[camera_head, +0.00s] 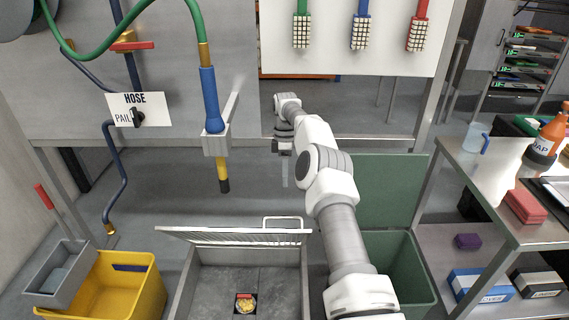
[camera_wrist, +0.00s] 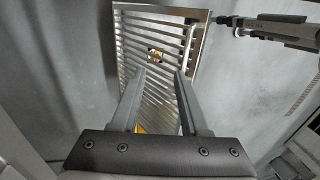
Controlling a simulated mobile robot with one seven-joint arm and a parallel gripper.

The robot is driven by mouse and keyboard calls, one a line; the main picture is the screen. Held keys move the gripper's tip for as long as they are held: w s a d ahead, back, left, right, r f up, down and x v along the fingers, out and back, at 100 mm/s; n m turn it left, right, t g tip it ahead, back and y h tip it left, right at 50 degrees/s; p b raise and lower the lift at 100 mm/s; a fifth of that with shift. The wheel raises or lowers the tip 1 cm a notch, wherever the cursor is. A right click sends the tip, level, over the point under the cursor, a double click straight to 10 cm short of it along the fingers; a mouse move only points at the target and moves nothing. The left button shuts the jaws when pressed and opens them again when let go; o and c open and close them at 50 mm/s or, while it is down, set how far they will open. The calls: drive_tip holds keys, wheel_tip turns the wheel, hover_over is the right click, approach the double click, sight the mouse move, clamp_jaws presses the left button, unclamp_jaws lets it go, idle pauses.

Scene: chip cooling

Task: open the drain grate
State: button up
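The drain grate (camera_head: 235,236) is a metal barred panel, raised and tilted above the square floor pit (camera_head: 215,278) in the head view. A bar handle (camera_head: 283,222) stands on its upper edge. The pit floor shows below it, with a small yellow and red item (camera_head: 246,303) there. In the wrist view the grate (camera_wrist: 150,35) lies beyond my gripper, and the item shows between its bars. My gripper (camera_wrist: 160,74) is open, its two fingers apart with nothing between them. In the head view my gripper (camera_head: 285,180) points down, above and behind the grate, apart from the handle.
A green bin (camera_head: 410,270) stands right of the pit, partly behind my arm. A yellow mop bucket (camera_head: 130,290) stands at left. A hose with a blue grip (camera_head: 211,100) hangs at the panel. A steel table (camera_head: 500,180) is at right. Grey floor is clear behind the pit.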

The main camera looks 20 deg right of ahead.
drive_tip(key=shift+w+r+p, duration=0.2)
drive_tip(key=shift+r+p, duration=0.6)
drive_tip(key=shift+r, duration=0.95)
